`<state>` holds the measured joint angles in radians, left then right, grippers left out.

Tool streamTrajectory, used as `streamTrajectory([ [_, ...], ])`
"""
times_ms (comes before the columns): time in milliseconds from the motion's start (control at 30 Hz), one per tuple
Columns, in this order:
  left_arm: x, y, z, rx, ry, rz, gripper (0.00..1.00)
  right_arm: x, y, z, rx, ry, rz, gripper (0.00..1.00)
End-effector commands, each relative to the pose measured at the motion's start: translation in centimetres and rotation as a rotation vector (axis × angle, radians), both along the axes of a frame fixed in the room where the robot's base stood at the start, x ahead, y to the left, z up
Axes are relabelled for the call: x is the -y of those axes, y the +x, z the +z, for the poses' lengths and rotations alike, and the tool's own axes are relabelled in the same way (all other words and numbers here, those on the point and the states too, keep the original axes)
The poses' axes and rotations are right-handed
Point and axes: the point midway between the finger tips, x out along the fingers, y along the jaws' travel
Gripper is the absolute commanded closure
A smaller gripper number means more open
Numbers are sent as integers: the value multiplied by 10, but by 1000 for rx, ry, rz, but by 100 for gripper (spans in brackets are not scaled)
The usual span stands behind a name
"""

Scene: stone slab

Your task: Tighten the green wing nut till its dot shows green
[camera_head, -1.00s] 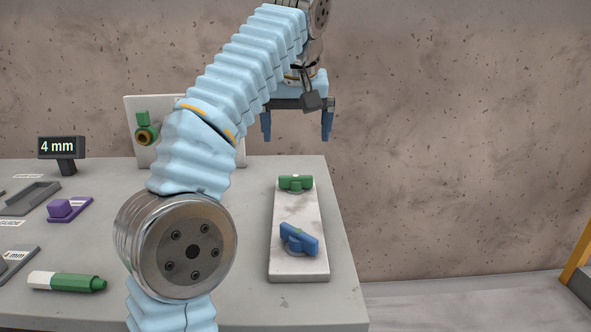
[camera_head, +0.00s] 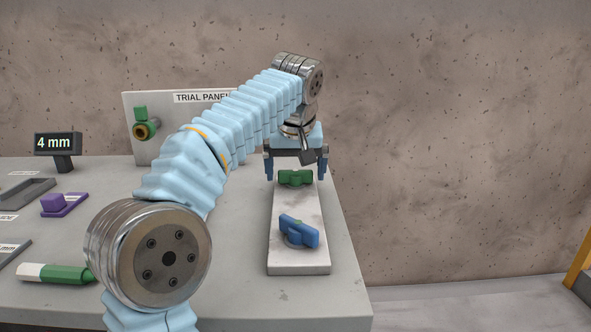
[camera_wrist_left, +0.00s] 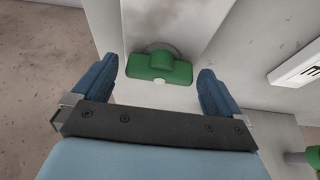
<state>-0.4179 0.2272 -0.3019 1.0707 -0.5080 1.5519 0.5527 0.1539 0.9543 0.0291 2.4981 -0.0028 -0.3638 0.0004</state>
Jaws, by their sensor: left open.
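The green wing nut (camera_head: 295,178) sits at the far end of a pale stone slab (camera_head: 300,259). In the left wrist view the green wing nut (camera_wrist_left: 159,66) lies crosswise between my fingers, with a whitish dot (camera_wrist_left: 159,81) on its near edge. My left gripper (camera_head: 297,176) is open above and around the nut, one finger off each end. In the left wrist view my left gripper (camera_wrist_left: 160,85) shows a gap on both sides of the nut. A blue wing nut (camera_head: 299,231) sits askew at the slab's near end. My right gripper is not in view.
A trial panel (camera_head: 150,100) with a green-handled brass fitting (camera_head: 145,129) stands behind my left arm. A "4 mm" display (camera_head: 57,144), a purple block (camera_head: 54,203) and a green-and-white marker (camera_head: 55,273) are on the left. The table's right edge is near the slab.

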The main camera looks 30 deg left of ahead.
Motion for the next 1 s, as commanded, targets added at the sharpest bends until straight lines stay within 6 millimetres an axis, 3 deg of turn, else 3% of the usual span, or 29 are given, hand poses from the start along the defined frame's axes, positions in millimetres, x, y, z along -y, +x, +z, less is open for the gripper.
streamTrajectory([
  [33,0,0,0,0,0,0,5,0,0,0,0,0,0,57],
  [333,0,0,0,0,0,0,51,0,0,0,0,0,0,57],
  [667,-1,0,2,0,0,-49,52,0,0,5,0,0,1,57],
  [1000,-3,-1,3,0,-1,-280,52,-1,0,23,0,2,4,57],
])
